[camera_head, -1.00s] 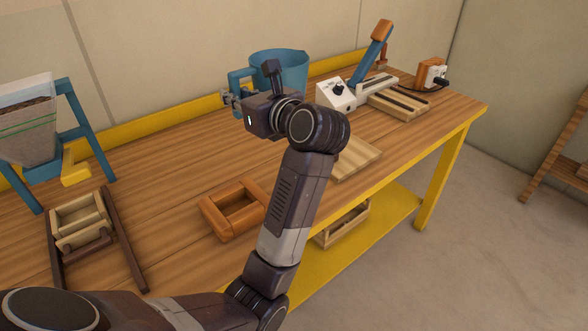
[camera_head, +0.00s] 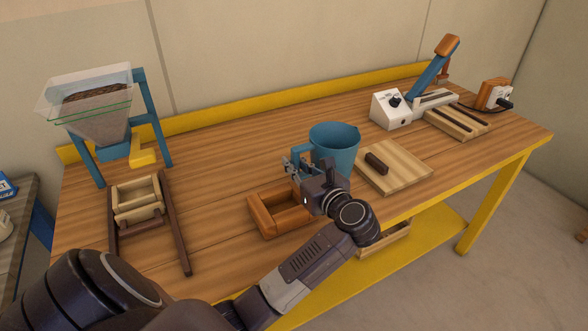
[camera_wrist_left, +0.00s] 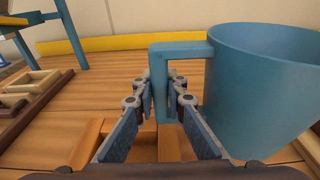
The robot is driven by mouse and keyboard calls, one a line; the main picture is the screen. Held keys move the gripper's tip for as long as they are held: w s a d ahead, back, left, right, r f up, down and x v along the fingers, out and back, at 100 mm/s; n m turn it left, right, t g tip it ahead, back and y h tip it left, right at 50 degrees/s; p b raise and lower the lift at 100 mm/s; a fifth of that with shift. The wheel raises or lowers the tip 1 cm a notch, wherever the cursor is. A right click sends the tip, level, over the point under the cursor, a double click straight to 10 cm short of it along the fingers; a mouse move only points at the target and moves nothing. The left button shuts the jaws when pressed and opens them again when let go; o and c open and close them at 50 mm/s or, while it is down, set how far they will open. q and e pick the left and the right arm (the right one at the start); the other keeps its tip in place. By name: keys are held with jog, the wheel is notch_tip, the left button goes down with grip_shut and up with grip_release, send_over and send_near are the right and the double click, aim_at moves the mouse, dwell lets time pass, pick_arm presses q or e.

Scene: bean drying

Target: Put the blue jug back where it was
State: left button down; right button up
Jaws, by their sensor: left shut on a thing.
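The blue jug (camera_head: 338,150) is upright near the middle of the workbench (camera_head: 220,165), just behind and right of an orange wooden frame (camera_head: 262,218). My left gripper (camera_head: 297,168) is shut on the jug's handle. In the left wrist view, the gripper's fingers (camera_wrist_left: 161,90) sit on both sides of the handle, and the jug (camera_wrist_left: 265,85) fills the right side. The gripper and arm hide part of the jug's lower side, and I cannot tell whether its base touches the bench. My right gripper is not in view.
A pale board (camera_head: 408,168) with a dark block (camera_head: 377,163) lies right of the jug. A hopper on a blue stand (camera_head: 98,115) and a wooden tray (camera_head: 138,198) are at left. A white control box (camera_head: 390,109) stands at back right. The bench's back middle is clear.

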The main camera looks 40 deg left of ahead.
pick_arm(q)
notch_tip(320, 180, down, 2)
jog(key=shift+a+f, duration=0.1)
jog(key=shift+f, duration=0.15)
jog(key=c, duration=2)
grip_release()
jog(key=shift+o, duration=0.2)
